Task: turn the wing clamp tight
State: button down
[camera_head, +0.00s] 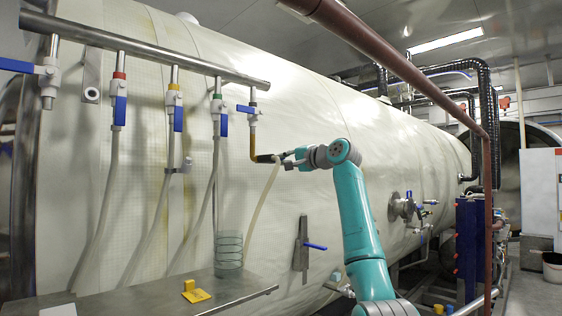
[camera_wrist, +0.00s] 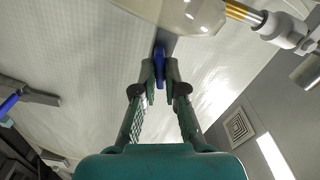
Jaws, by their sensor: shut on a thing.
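The wing clamp shows as a narrow blue wing (camera_wrist: 159,55) in the wrist view, between my fingertips. My gripper (camera_wrist: 160,78) is shut on it; in the head view my gripper (camera_head: 281,158) is beside the lower end of a brownish bent pipe (camera_head: 253,143). A pale translucent hose (camera_head: 263,196) hangs from near that end. In the wrist view the hose (camera_wrist: 178,12) crosses the top, just beyond the wing. The fingers hide part of the clamp, and I cannot tell how tight it is.
A pipe rail (camera_head: 150,48) carries several blue-handled valves and hoses at left. A clear ringed container (camera_head: 229,252) and a yellow block (camera_head: 195,291) stand on the metal shelf (camera_head: 150,298). A bracket with a blue lever (camera_head: 315,246) is on the tank (camera_head: 330,110). A brown pipe (camera_head: 420,80) crosses at right.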

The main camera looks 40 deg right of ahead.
jog(key=shift+f+m, duration=0.1)
jog(key=shift+m, duration=0.2)
jog(key=c, duration=1.4)
grip_release()
jog(key=s, duration=0.7)
jog(key=shift+d, duration=0.15)
jog(key=shift+s, duration=0.1)
